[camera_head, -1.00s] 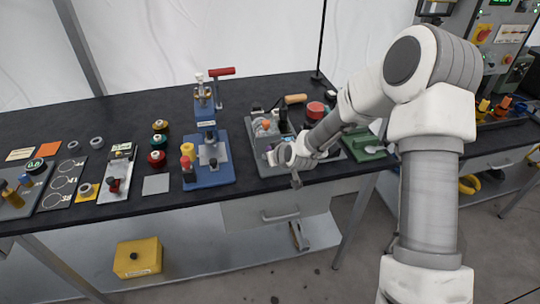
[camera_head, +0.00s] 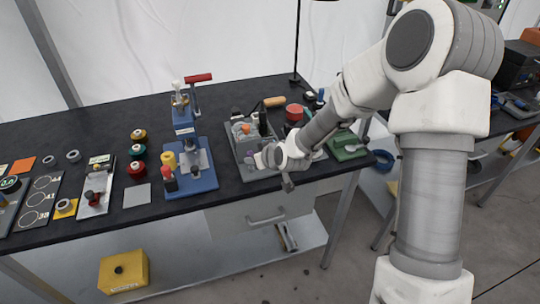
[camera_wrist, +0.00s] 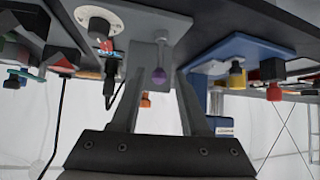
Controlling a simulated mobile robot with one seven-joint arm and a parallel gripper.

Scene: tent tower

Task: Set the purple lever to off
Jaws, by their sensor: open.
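The purple lever (camera_wrist: 159,75) shows in the wrist view as a small purple knob on a grey mount. It appears between my gripper's two fingers, and I cannot tell whether they touch it. In the head view, a small purple spot (camera_head: 248,158) shows on the grey fixture board (camera_head: 238,150), just left of my wrist. My gripper (camera_wrist: 158,90) is open, with its fingers apart. The lever's exact setting cannot be read.
A blue press (camera_head: 186,135) stands left of the fixture board. A drawer (camera_head: 262,213) is below the bench edge. A yellow box (camera_head: 124,271) sits on the lower shelf.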

